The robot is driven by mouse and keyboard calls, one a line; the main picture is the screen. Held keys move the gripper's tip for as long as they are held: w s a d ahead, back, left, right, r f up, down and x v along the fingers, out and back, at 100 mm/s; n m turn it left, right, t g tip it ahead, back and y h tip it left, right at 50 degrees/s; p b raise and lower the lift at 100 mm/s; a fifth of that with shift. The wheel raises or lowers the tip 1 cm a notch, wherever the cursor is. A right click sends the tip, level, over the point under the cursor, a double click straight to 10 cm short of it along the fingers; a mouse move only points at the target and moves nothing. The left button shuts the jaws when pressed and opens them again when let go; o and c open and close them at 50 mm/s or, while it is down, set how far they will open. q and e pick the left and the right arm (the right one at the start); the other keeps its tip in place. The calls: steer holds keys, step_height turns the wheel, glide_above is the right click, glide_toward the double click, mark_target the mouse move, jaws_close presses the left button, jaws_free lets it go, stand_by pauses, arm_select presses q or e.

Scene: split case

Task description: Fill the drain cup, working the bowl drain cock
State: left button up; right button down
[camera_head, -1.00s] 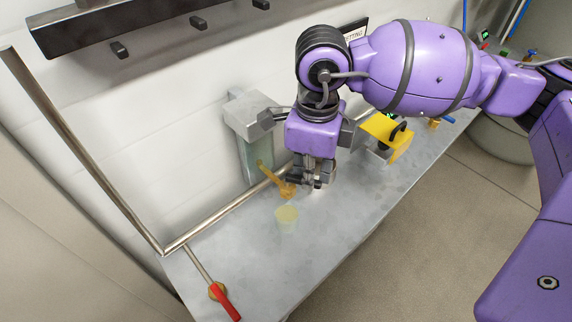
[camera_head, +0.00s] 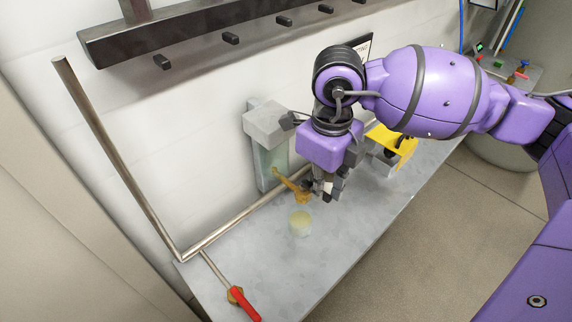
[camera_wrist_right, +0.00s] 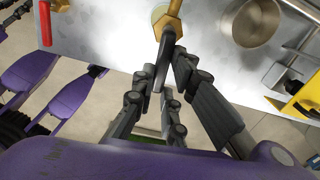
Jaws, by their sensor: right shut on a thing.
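The clear bowl (camera_head: 272,160) hangs under a grey housing (camera_head: 268,122) at the wall. The brass drain cock (camera_head: 290,182) slants down and right from it. The drain cup (camera_head: 301,226) stands upright on the bench just below the cock's outlet, with pale yellowish contents; its fill level is unclear. My right gripper (camera_head: 326,190) is at the cock's outer end. In the right wrist view its fingers (camera_wrist_right: 172,62) are shut on a dark piece, seemingly the cock's handle, beside the brass (camera_wrist_right: 173,12). The brass partly hides the cup there. My left gripper is not in view.
A red-handled valve (camera_head: 243,301) sits on a pipe (camera_head: 240,218) at the bench's near left. A yellow part (camera_head: 398,146) stands right of my gripper. A round steel pan (camera_wrist_right: 252,20) shows in the right wrist view. The front bench is clear.

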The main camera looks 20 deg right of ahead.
steer(key=shift+s+a+m, duration=0.1)
steer(key=shift+a+m, duration=0.15)
steer(key=shift+m, duration=0.25)
steer(key=c, duration=1.8)
jaws_free()
steer(key=shift+o, duration=0.2)
step_height(320, 180, up, 12)
